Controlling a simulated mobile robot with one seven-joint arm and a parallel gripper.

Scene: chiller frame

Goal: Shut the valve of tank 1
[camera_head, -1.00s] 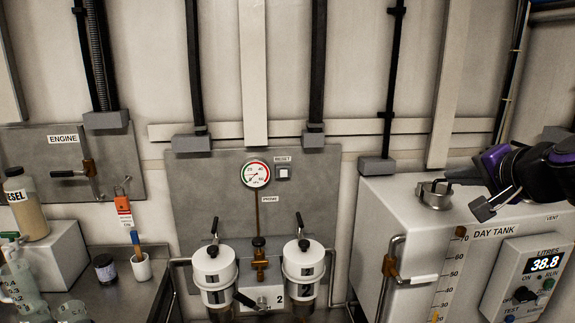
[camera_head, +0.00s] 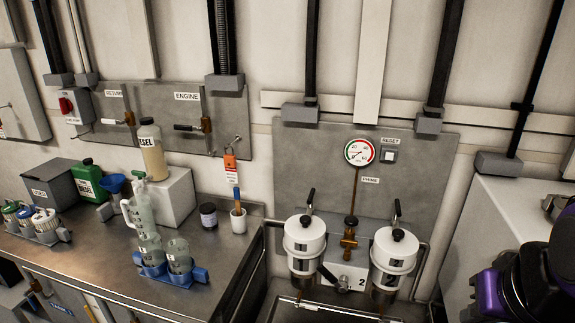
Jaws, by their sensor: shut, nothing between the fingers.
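No label reading "tank 1" is legible. Two white canisters stand side by side on a grey panel, a left canister (camera_head: 303,243) and a right canister (camera_head: 393,258). A black-handled lever (camera_head: 310,199) rises behind the left one, and another (camera_head: 397,211) behind the right one. A black lever (camera_head: 328,275) slants up-left from the plate towards the left canister. My purple and black arm is at the lower right edge; my gripper's fingertips do not show.
A steel bench (camera_head: 180,296) at left holds a diesel bottle (camera_head: 151,153), a green can (camera_head: 88,180), jugs and a white cup (camera_head: 238,220). The ENGINE panel (camera_head: 232,130) has brass-bodied levers. A white tank (camera_head: 500,215) stands at right beside my arm.

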